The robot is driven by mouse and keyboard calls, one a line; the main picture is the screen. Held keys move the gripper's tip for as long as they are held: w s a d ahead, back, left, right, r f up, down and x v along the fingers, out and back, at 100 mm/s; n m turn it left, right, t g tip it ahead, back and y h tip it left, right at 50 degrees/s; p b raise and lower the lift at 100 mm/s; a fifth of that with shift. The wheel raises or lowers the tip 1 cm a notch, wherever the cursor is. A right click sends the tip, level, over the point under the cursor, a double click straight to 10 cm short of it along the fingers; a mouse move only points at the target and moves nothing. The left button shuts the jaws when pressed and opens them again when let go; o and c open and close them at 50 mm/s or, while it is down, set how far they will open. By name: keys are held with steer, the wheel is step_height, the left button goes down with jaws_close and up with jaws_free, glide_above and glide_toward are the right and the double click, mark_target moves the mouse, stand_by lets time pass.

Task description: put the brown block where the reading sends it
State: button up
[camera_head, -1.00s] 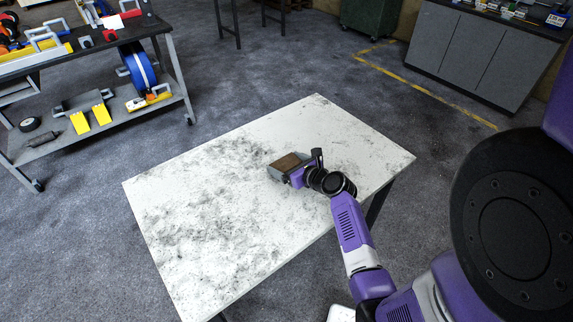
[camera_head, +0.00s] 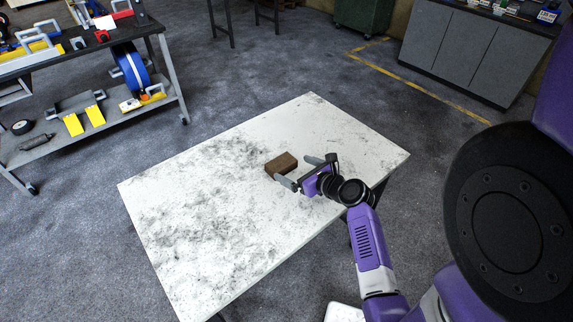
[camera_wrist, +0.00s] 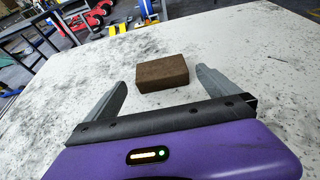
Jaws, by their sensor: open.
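The brown block (camera_head: 282,164) lies on the white, dark-smudged table (camera_head: 190,225), right of the table's middle. In the wrist view the block (camera_wrist: 162,73) sits just beyond my fingertips, in line with the gap between them. My gripper (camera_head: 303,172) is open and empty, close to the table top on the near right side of the block. In the wrist view its two grey fingers (camera_wrist: 160,82) are spread wide and apart from the block. No reading or display belonging to the task can be made out.
A trolley (camera_head: 90,125) with tools, a blue reel (camera_head: 130,68) and yellow-topped pieces stands at the upper left. Grey cabinets (camera_head: 450,55) stand at the upper right. The table's left half is clear. Yellow lines (camera_head: 420,87) mark the floor.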

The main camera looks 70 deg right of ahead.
steer(key=shift+v, duration=2.15)
steer(key=shift+s+d+r+n, duration=0.1)
steer(key=shift+d+n, duration=0.2)
steer(key=shift+n, duration=0.4)
steer(key=s+a+r+n+t+h, duration=0.1)
steer(key=a+r+n, duration=0.4)
steer(key=a+n, duration=0.8)
steer(key=s+a+r+n+t+h, duration=0.15)
steer(key=a+r+n, duration=0.6)
steer(key=n, duration=0.95)
steer(key=s+a+n+y, duration=0.3)
steer(key=a+n+y, duration=0.2)
steer(key=a, duration=0.3)
steer(key=s+a+n+y, duration=0.4)
steer(key=a+n, duration=0.2)
steer(key=a, duration=0.3)
steer(key=shift+s+a+r+t+y, duration=0.25)
steer(key=shift+a+t+y, duration=0.1)
steer(key=shift+t, duration=0.1)
